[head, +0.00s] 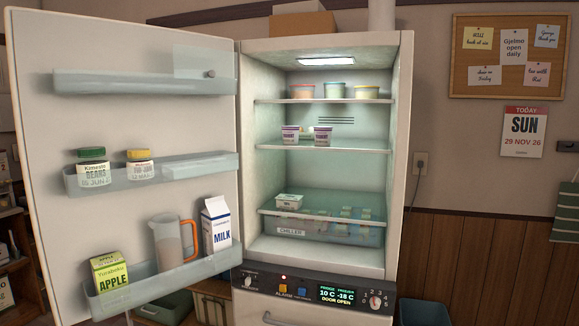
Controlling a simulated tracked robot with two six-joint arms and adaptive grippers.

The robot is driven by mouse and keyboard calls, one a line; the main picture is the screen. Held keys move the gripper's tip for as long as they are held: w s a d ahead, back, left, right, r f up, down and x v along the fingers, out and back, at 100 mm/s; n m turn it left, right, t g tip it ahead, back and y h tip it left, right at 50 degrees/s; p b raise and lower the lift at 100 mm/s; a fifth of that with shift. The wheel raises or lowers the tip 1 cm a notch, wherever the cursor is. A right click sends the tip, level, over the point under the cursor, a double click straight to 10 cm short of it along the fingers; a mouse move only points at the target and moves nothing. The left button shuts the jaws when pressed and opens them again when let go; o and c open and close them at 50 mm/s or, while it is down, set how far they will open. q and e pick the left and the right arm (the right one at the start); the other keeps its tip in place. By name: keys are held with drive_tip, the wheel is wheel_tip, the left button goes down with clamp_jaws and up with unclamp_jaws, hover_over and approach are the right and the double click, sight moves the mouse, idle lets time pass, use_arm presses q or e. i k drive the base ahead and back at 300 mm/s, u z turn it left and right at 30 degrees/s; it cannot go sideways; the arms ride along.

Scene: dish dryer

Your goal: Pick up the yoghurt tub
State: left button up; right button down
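Two small white tubs with purple labels that look like yoghurt tubs stand on the middle shelf (350,147) of the open fridge. The left tub (290,135) and the right tub (323,135) stand upright near the shelf's front edge with a small gap between them. Something pale shows partly hidden behind and between them. The label writing is too small to read surely. Neither of my grippers is in view, and nothing touches the tubs.
The fridge door (135,125) stands wide open to the left, its racks holding jars, a jug (172,243), a milk carton (216,222) and an apple carton (110,272). A white tub (289,201) sits above the chiller drawer (300,231).

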sight(323, 135)
drive_tip(key=i, duration=0.9)
drive_tip(key=z, duration=0.05)
